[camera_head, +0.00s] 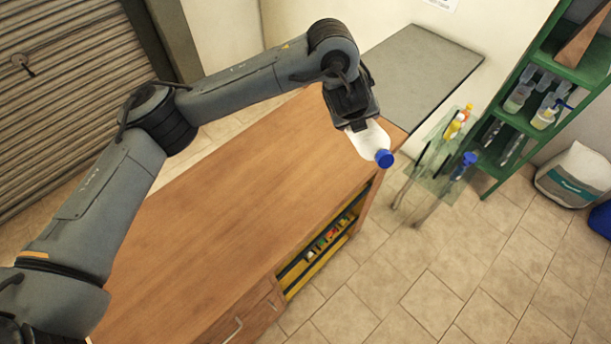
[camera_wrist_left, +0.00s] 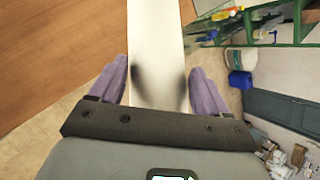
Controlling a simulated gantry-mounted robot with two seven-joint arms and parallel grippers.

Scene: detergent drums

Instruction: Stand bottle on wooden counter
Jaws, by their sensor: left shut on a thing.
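A white bottle with a blue cap (camera_head: 371,141) is held by my left gripper (camera_head: 354,124) in the head view. It is tilted, its cap pointing down and to the right, near the right end of the wooden counter (camera_head: 240,185). In the left wrist view the white bottle (camera_wrist_left: 156,55) lies between the two purple-grey fingers of my left gripper (camera_wrist_left: 156,88), which is shut on it. The counter top (camera_wrist_left: 60,50) shows at the left of that view. Whether the bottle touches the counter cannot be told. My right gripper is not in view.
A grey table (camera_head: 425,65) adjoins the counter's far end. A small glass stand (camera_head: 440,150) with several bottles is right of the counter. A green shelf (camera_head: 520,115) and a white sack (camera_head: 578,175) stand further right. Most of the counter top is clear.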

